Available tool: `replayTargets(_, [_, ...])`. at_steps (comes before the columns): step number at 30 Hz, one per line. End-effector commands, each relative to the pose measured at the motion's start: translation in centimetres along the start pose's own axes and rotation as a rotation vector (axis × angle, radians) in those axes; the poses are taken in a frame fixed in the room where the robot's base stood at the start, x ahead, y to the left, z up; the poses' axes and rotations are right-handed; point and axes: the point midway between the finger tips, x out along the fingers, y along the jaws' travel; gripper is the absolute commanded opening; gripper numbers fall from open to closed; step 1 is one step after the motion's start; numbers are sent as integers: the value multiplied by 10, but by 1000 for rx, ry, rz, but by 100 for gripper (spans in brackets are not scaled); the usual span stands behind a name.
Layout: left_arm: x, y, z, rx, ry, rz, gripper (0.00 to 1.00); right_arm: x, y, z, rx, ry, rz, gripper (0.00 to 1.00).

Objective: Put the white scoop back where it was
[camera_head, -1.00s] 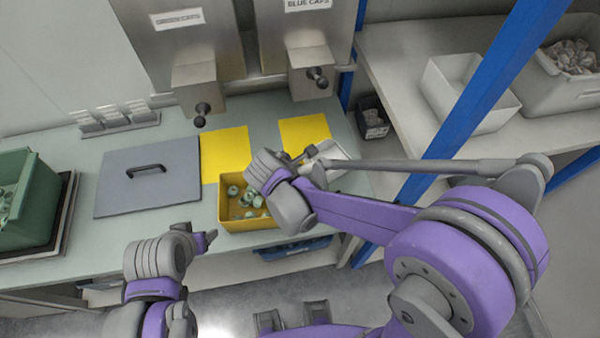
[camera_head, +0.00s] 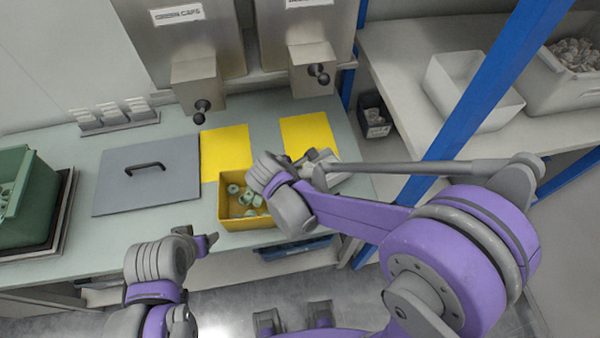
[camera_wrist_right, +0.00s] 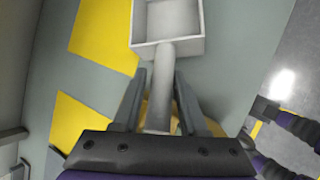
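The white scoop (camera_wrist_right: 168,22) fills the top of the right wrist view, its square cup toward me and its handle between the fingers of my right gripper (camera_wrist_right: 160,85). The fingers are closed about the handle. In the head view my right gripper (camera_head: 308,165) is right of the yellow bin, by the right yellow mat, and its wrist partly hides the scoop (camera_head: 335,170). I cannot tell whether the scoop touches the table. My left gripper (camera_head: 207,243) is at the table's front edge with nothing visible in it; its finger opening is unclear.
A yellow bin (camera_head: 235,222) with green caps stands beside my right wrist. Two yellow mats (camera_head: 225,150) (camera_head: 312,132) lie behind. A grey lidded board (camera_head: 115,185) and a green crate (camera_head: 35,200) are left. Dispensers (camera_head: 205,85) overhang the back; a blue post (camera_head: 480,100) stands right.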

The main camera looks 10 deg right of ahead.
Motion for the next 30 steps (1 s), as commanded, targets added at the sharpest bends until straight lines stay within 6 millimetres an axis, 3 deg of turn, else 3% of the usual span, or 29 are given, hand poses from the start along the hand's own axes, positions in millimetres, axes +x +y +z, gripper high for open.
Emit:
replayTargets(3, [0, 0, 0, 0, 0, 0, 67, 0, 0, 0, 0, 0, 0, 62])
replayTargets(11, [-1, 0, -1, 0, 1, 0, 67, -1, 0, 0, 0, 0, 0, 62])
replayTargets(16, [-12, 0, -12, 0, 11, 0, 67, -13, 6, 7, 0, -1, 3, 62])
replayTargets(30, [-19, 0, -20, 0, 17, 0, 67, -108, 4, 6, -3, 1, 2, 62])
